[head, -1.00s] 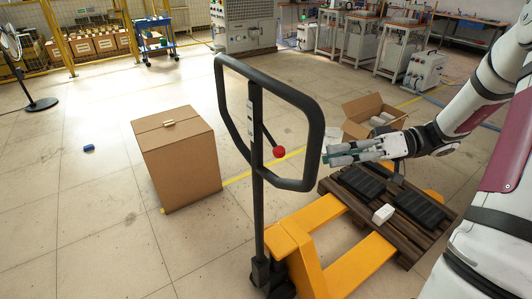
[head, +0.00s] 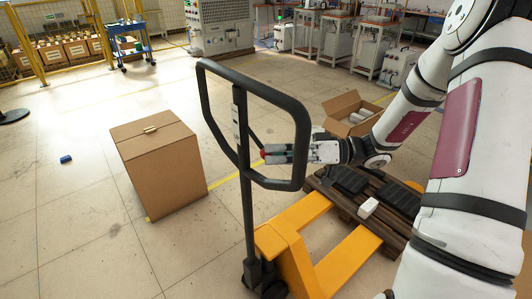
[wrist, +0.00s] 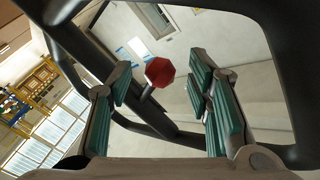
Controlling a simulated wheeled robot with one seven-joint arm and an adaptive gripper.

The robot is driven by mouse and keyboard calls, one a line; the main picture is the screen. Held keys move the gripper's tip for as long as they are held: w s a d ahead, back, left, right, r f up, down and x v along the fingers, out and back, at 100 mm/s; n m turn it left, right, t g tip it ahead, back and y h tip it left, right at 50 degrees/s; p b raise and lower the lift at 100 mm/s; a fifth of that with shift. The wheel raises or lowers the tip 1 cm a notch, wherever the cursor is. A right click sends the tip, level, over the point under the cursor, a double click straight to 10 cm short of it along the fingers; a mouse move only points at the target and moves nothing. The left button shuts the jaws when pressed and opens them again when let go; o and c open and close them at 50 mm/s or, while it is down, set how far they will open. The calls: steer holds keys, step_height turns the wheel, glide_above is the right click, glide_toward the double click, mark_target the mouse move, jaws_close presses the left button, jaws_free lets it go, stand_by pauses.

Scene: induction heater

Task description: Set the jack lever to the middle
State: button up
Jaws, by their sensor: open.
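The jack lever is a thin dark rod with a red knob (wrist: 160,72) inside the black looped handle (head: 206,100) of the yellow pallet jack (head: 290,250). In the head view my gripper (head: 268,153) is at the right side of the loop, and its fingers reach to the red knob, which they partly cover. In the wrist view the green-padded fingers are open, with the knob between them toward the upper middle. Neither pad visibly touches the knob. The lever's lower end is hard to make out.
A closed cardboard box (head: 160,170) stands left of the handle. A wooden pallet (head: 395,238) with black items and a small white box (head: 368,207) lies on the jack's forks. An open carton (head: 350,110) is behind my gripper. Floor at left is mostly clear.

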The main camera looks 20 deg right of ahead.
steer(key=shift+x, duration=1.2)
jaws_close()
steer(key=r+m+p, duration=0.1)
steer(key=r+h+p, duration=0.1)
steer(key=p, duration=0.1)
steer(key=shift+s+d+r+m+g, duration=0.1)
steer(key=shift+s+r+m+g, duration=0.1)
steer(key=shift+s+m+g, duration=0.2)
steer(key=shift+r+m+g+h+p, duration=0.3)
steer(key=shift+r+m+h+p, duration=0.55)
steer(key=shift+m+h+p, duration=0.05)
jaws_free()
steer(key=shift+d, duration=0.1)
steer(key=shift+d, duration=0.1)
